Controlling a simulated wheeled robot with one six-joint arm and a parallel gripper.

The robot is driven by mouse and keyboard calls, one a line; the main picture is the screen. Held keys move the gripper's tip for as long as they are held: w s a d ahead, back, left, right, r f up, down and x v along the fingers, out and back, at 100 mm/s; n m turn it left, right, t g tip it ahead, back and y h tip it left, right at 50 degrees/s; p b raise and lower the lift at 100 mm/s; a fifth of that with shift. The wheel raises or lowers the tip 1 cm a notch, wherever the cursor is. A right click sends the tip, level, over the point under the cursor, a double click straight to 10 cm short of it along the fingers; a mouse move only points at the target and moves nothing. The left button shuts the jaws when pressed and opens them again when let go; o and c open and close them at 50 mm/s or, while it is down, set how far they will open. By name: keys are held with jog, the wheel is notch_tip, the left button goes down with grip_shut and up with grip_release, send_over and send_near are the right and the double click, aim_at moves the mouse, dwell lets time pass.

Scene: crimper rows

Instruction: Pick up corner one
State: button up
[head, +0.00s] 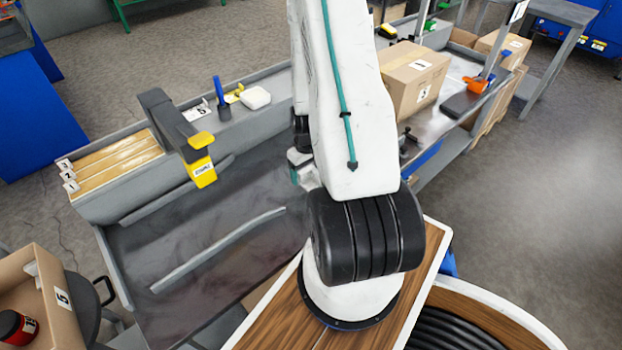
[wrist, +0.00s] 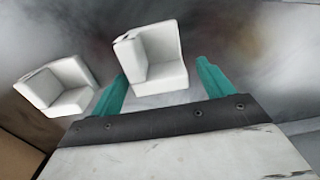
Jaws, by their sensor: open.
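Two white corner pieces show in the wrist view. One corner (wrist: 155,60) stands ahead of and between the two teal fingers of my gripper (wrist: 162,74). The other corner (wrist: 56,88) lies to the left, outside the fingers. Each has a small dark mark on its top edge, too small to read, so I cannot tell which is corner one. My gripper is open, with no clear contact on either piece. In the head view my arm hides most of the gripper and I cannot make out the corners there.
A dark grey bench top (head: 200,225) lies under my gripper, with a light strip (head: 218,248) on it. A yellow and black tool (head: 180,140) stands at the bench's back left. A cardboard box (head: 413,78) is at the right; another open box (head: 40,300) is at the lower left.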

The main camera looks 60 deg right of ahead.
jog(key=shift+f, duration=0.55)
jog(key=c, duration=1)
jog(key=shift+c, duration=0.2)
jog(key=shift+r, duration=0.15)
